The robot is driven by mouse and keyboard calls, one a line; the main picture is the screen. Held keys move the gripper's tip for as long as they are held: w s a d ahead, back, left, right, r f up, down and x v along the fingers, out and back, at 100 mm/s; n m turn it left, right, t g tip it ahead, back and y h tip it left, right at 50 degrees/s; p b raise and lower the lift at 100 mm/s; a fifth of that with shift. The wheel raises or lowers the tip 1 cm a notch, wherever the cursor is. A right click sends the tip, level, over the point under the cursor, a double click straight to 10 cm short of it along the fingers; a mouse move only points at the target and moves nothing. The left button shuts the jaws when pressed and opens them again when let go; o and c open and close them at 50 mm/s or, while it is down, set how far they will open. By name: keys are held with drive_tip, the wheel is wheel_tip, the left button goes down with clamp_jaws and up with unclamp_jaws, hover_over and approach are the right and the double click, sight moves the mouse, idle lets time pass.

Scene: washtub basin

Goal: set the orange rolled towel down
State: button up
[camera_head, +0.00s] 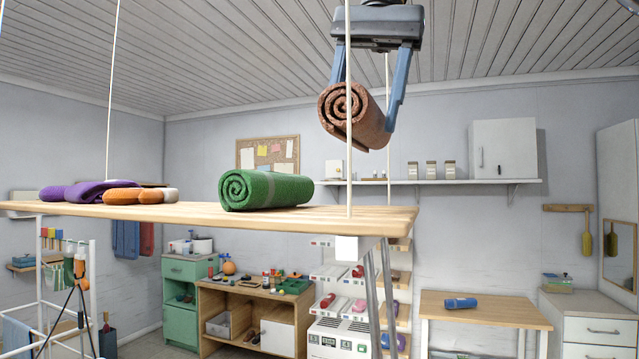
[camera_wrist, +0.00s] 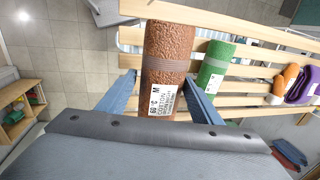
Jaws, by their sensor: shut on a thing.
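A rust-brown rolled towel (camera_head: 366,122), the roll nearest to orange here, is between the fingers of my gripper (camera_head: 364,104). It hangs in the air above the right end of a slatted wooden rack (camera_head: 300,217). In the wrist view the towel (camera_wrist: 165,60) has a white label, and the blue fingers of my gripper (camera_wrist: 158,88) press on its sides. A green rolled towel (camera_head: 266,190) lies on the rack, left of and below the held one. The rack's slats (camera_wrist: 250,85) also show in the wrist view.
Orange (camera_head: 125,194) and purple (camera_head: 88,190) cloth items lie at the rack's left end. White ropes (camera_head: 348,100) rise from the rack, one passing in front of the held towel. Rack surface right of the green towel is bare. A small table (camera_head: 478,305) stands beyond.

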sight(358, 143)
drive_tip(key=b+x, duration=0.2)
drive_tip(key=x, duration=0.2)
drive_tip(key=shift+s+f+b, duration=0.2)
drive_tip(key=shift+f+b, duration=0.1)
drive_tip(key=shift+f, duration=0.1)
drive_tip(key=shift+d+x, duration=0.2)
drive_tip(key=shift+x, duration=0.65)
drive_tip(key=shift+d+x, duration=0.15)
drive_tip(key=shift+x, duration=0.7)
drive_tip(key=shift+d+x, duration=0.2)
drive_tip(key=shift+x, duration=0.6)
drive_tip(key=shift+s+f, duration=0.15)
drive_tip(key=shift+f, duration=0.05)
drive_tip(key=o, duration=1.2)
drive_tip(key=shift+c, duration=0.2)
drive_tip(key=p+v, duration=0.3)
drive_tip(key=v, duration=0.7)
drive_tip(key=shift+s+r, duration=0.1)
drive_tip(key=shift+r, duration=0.05)
drive_tip(key=shift+p+v, duration=0.95)
drive_tip(key=shift+p, duration=0.15)
